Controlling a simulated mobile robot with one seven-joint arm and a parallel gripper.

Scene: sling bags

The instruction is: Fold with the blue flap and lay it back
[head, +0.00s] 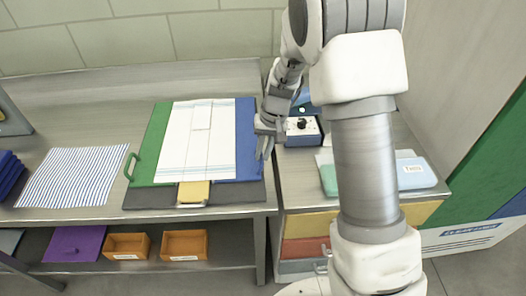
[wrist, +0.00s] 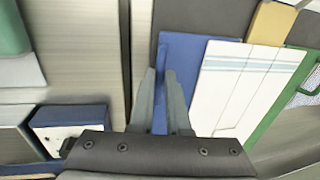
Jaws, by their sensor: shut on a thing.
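A folding board (head: 235,196) lies on the bench, with a green flap (head: 153,145) at left, a blue flap (head: 247,140) at right and a yellow flap (head: 193,192) at the near edge. A white cloth (head: 198,140) with blue stripes lies over its middle and covers part of the flaps. My gripper (head: 265,147) is at the right edge of the blue flap. In the wrist view my gripper (wrist: 164,75) is shut on the blue flap's edge handle (wrist: 177,55). The blue flap looks about flat, lying beside the cloth.
A striped cloth (head: 72,176) lies left of the board, with a dark blue stack (head: 9,172) at the far left. A blue box with a black knob (head: 302,130) stands just right of my gripper. Orange bins (head: 127,246) and a purple item (head: 74,244) are on the lower shelf.

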